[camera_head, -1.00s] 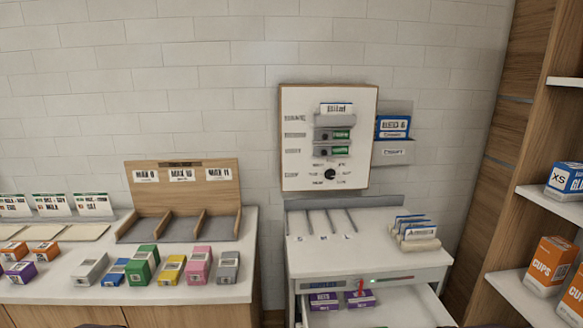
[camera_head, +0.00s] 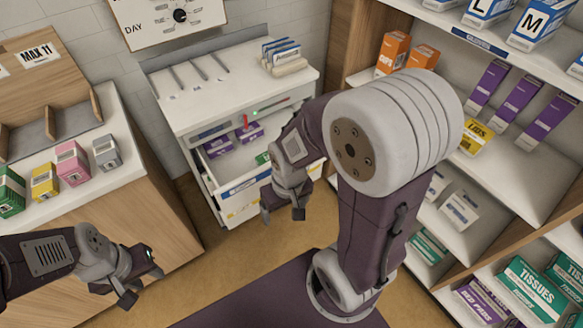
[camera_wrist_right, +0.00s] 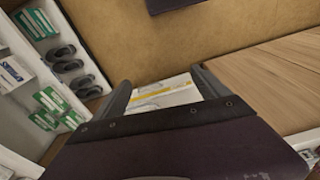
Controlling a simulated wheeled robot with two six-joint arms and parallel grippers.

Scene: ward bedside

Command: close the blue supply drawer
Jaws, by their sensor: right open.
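The blue-labelled supply drawer (camera_head: 237,187) is pulled out of the white cabinet (camera_head: 190,105) in the head view. Purple boxes (camera_head: 249,132) and a green box lie inside it. My right gripper (camera_head: 282,211) is open and empty, pointing down just in front of the drawer's right side. I cannot tell whether it touches the front. In the wrist view its open fingers (camera_wrist_right: 162,80) frame a white panel with a yellow stripe (camera_wrist_right: 165,95), apparently the lower drawer front. My left gripper (camera_head: 140,288) is open and empty at lower left, away from the cabinet. My right arm hides part of the cabinet's right side.
A wood-sided counter (camera_head: 155,225) with coloured boxes stands left of the cabinet. Shelves (camera_head: 500,170) with boxes, including tissues (camera_head: 530,290), stand on the right. Brown floor (camera_head: 215,250) is open in front of the drawer.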

